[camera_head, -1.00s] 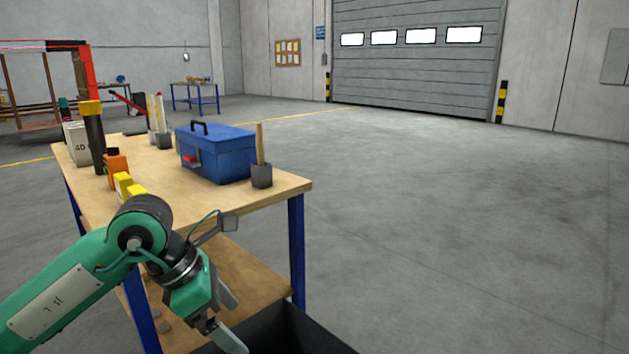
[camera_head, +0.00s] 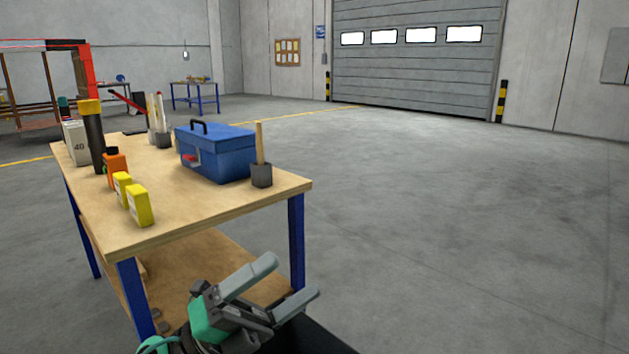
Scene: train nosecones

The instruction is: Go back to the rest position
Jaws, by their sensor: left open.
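My left gripper (camera_head: 293,281) shows at the bottom of the view, in front of the near end of the workbench. Its two grey fingers are spread apart and point up and to the right. Nothing is between them. The rest of the left arm is mostly below the picture edge. My right gripper is not in view.
The wooden workbench (camera_head: 200,215) with blue legs stands on the left. It holds a blue toolbox (camera_head: 218,155), a mallet (camera_head: 261,172), yellow boxes (camera_head: 139,205) and an orange bottle (camera_head: 117,168). The floor (camera_head: 460,210) to the right is clear.

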